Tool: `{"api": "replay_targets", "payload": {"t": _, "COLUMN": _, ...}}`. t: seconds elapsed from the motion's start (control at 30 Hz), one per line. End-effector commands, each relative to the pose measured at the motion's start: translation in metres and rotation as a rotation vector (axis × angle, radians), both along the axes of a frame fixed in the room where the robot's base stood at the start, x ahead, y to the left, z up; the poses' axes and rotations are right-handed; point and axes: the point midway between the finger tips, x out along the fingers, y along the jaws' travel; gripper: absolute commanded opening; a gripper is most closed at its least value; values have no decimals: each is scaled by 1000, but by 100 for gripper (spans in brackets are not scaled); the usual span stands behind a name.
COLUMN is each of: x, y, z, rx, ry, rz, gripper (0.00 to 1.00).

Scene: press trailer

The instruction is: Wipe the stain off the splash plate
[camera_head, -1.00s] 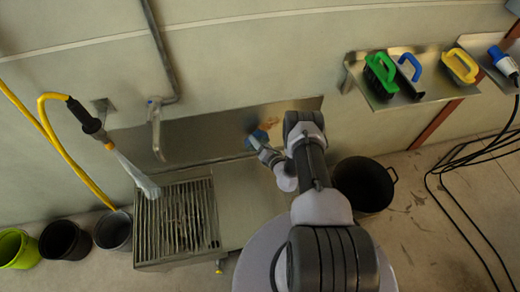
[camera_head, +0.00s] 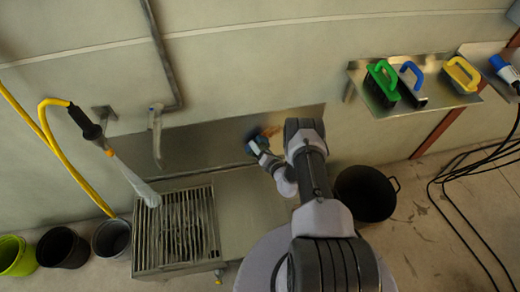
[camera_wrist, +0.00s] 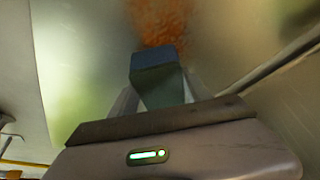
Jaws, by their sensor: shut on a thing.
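The splash plate (camera_head: 205,143) is a shiny metal sheet on the wall behind the sink unit. An orange-brown stain (camera_head: 271,130) marks its right part. The stain (camera_wrist: 160,20) also shows at the top of the wrist view, blotchy, just beyond the held block. My gripper (camera_head: 262,149) is at the plate, just left of and below the stain. It is shut on a blue block (camera_wrist: 153,62), which also shows in the head view (camera_head: 252,146). The block's top edge appears to meet the stain's lower end in the wrist view; I cannot tell whether it touches the plate.
A grated drain (camera_head: 178,235) and a bare metal top lie below the plate. A spray hose (camera_head: 92,130) hangs at left above several buckets. A black bucket (camera_head: 366,193) stands right of my arm. A wall shelf (camera_head: 435,95) holds green, blue and yellow-handled tools.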

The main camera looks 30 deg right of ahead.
Motion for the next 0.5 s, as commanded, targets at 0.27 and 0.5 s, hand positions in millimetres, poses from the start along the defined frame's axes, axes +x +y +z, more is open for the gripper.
{"api": "replay_targets", "payload": {"t": 0.27, "x": 6, "y": -2, "z": -1, "rx": -1, "ry": 0, "rz": 0, "gripper": 23}}
{"api": "replay_targets", "payload": {"t": 0.5, "x": 10, "y": -3, "z": -1, "rx": 0, "ry": -1, "rz": -1, "gripper": 23}}
